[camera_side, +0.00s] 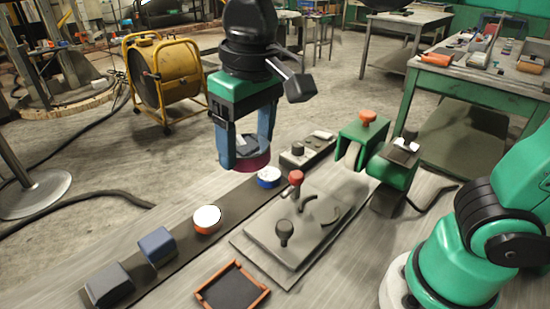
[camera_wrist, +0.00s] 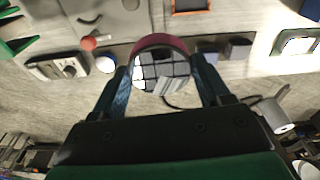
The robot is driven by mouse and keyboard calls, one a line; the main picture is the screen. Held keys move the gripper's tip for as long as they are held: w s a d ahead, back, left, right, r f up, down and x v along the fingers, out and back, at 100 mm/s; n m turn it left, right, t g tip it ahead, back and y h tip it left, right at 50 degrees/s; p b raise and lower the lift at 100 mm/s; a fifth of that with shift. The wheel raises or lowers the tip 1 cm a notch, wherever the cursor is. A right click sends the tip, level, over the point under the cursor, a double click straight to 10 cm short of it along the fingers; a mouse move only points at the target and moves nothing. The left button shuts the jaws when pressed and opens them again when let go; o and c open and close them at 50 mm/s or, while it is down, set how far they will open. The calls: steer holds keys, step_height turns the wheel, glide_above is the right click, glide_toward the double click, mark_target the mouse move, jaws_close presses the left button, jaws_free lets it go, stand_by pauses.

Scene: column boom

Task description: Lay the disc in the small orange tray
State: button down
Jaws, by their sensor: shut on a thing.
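A dark red disc (camera_side: 256,163) is between the fingers of my gripper (camera_side: 246,158), which is shut on it and holds it above the dark strip in the side view. In the wrist view the disc (camera_wrist: 160,42) shows a maroon rim and a pale, grid-patterned face between the blue fingers (camera_wrist: 161,68). The small orange tray (camera_side: 262,297) lies at the bottom middle of the side view, with an empty dark floor. My gripper is above and behind it, well apart. Only part of the tray (camera_wrist: 190,11) shows at the wrist view's top edge.
The dark strip (camera_side: 180,228) carries a white-topped orange round piece (camera_side: 207,219), a blue-and-white one (camera_side: 269,177), a blue block (camera_side: 157,246) and a dark block (camera_side: 108,286). A grey plate (camera_side: 270,245) with a red-knobbed lever (camera_side: 295,178) stands right of the strip.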

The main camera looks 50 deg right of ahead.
glide_above(231, 294)
steer(key=f, duration=2)
steer(key=shift+s+f, duration=0.2)
steer(key=shift+f, duration=0.1)
steer(key=shift+f, duration=0.15)
jaws_free()
